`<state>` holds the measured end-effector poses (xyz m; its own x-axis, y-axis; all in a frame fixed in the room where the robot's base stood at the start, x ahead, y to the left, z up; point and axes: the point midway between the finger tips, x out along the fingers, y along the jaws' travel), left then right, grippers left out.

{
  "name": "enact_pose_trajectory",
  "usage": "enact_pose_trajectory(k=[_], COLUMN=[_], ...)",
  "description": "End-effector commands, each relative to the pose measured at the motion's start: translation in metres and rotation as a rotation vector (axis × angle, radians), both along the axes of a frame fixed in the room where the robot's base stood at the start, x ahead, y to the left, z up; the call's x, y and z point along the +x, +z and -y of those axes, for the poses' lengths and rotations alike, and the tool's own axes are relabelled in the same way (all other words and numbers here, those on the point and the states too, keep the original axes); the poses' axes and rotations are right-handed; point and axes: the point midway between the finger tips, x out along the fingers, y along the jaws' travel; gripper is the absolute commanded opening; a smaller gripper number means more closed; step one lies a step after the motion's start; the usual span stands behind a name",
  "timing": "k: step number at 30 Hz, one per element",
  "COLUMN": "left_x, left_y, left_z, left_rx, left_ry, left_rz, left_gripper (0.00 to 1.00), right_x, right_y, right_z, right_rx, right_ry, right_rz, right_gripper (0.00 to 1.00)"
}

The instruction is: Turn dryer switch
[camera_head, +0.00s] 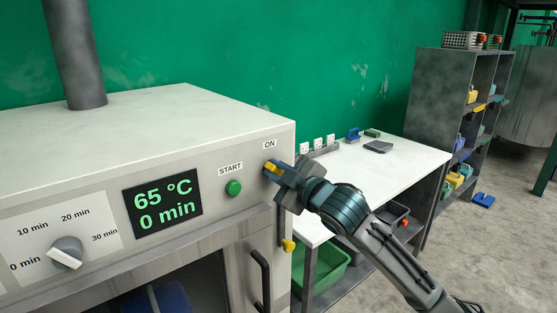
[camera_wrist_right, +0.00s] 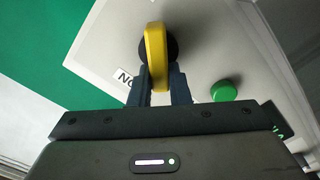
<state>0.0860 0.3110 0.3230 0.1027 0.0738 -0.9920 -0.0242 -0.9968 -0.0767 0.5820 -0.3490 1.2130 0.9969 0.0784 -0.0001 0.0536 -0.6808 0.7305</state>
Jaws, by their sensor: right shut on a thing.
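The dryer (camera_head: 190,110) is a pale box with a control panel on its front. Its yellow switch (camera_head: 271,167) sits under the ON label at the panel's right end. In the right wrist view the switch (camera_wrist_right: 156,58) is a yellow handle on a black round base, close to the ON label (camera_wrist_right: 124,77). My right gripper (camera_head: 276,170) is at the switch, and its fingers (camera_wrist_right: 163,88) are shut on the yellow handle. The fingers partly hide the handle. My left gripper is not in view.
A green START button (camera_head: 234,187) is left of the switch; a display (camera_head: 162,208) reads 65 °C and 0 min. A timer knob (camera_head: 66,252) is further left. A white table (camera_head: 370,180) and a grey shelf (camera_head: 440,110) stand right. A green bin (camera_head: 322,268) is below.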

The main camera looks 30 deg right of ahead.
Motion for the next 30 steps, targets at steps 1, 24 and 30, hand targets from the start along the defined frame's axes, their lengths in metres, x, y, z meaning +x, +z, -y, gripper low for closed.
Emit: enact_pose_trajectory(k=[1,24,30], left_x=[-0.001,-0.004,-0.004], left_y=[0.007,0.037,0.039], left_z=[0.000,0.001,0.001], left_rx=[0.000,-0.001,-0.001], left_ry=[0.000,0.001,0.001], left_rz=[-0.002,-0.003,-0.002], left_gripper=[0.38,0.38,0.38], right_x=[0.000,0.000,0.000], right_y=[0.002,-0.012,-0.014], right_z=[-0.001,-0.005,-0.005], right_rx=[-0.043,-0.665,-0.735], right_ry=[0.000,0.001,0.001], right_rz=[0.001,0.049,0.056], right_gripper=[0.00,0.00,0.00])
